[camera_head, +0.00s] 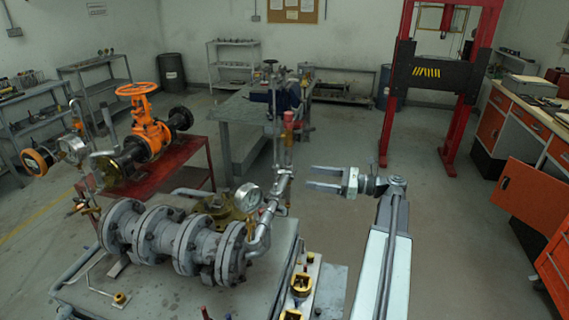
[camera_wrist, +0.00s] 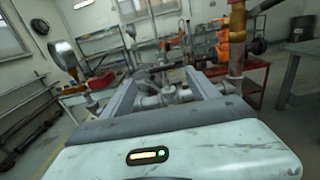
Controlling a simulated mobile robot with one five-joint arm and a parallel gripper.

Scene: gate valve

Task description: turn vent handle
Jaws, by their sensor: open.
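My gripper (camera_head: 312,177) is open and empty, its two fingers pointing left above the front table. In the wrist view my gripper (camera_wrist: 153,88) also shows with its fingers apart. I cannot tell if this red part is the vent handle. A rusty upright pipe (camera_wrist: 237,42) shows in the wrist view, right of the fingers. A round gauge (camera_head: 248,197) sits left of the gripper, above the grey flanged valve body (camera_head: 175,240). No contact is visible.
An orange gate valve (camera_head: 146,130) stands on a red table (camera_head: 185,160) at left. A grey workbench (camera_head: 232,120) is behind. A red press frame (camera_head: 445,80) and an orange cabinet with an open door (camera_head: 535,200) are at right. The floor right of my gripper is clear.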

